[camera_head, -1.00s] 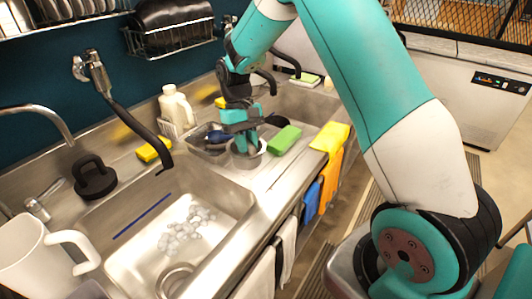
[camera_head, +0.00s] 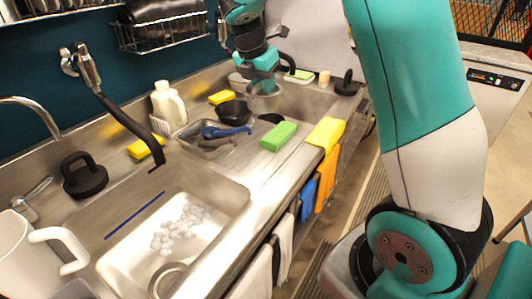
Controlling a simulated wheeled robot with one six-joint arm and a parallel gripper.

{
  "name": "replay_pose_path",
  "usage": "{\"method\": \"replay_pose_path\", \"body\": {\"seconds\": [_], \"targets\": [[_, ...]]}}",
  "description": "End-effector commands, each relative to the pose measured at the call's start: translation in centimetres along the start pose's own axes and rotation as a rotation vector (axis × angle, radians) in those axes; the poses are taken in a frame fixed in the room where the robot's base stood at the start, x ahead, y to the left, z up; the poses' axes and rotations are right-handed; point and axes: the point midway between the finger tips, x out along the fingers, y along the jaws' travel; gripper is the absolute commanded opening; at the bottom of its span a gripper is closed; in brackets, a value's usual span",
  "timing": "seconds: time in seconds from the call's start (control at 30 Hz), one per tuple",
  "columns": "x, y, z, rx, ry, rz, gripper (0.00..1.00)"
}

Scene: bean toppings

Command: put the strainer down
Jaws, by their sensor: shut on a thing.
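The strainer (camera_head: 263,101) is a grey, round, cup-like vessel. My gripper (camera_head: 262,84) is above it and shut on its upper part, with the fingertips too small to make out. The strainer hangs at the near left side of the far sink basin (camera_head: 308,101). I cannot tell whether its bottom touches anything.
A metal tray (camera_head: 205,152) with a blue-handled tool (camera_head: 225,131) and a black bowl (camera_head: 233,113) lie left of the strainer. A green sponge (camera_head: 279,136) and yellow cloth (camera_head: 326,131) are in front. A white jug (camera_head: 168,105) stands at the back. The near basin (camera_head: 215,185) holds pale lumps.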

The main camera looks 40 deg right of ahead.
Motion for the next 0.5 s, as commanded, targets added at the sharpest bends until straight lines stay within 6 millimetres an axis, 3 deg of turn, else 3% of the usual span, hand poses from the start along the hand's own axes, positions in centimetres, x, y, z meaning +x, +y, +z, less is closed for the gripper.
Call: {"method": "replay_pose_path", "body": {"seconds": [0.17,0.5], "targets": [[2.4,-0.1,-0.8,-0.037,0.002,0.005,0.00],[11.2,0.3,-4.2,-0.034,0.004,0.003,0.00]]}}
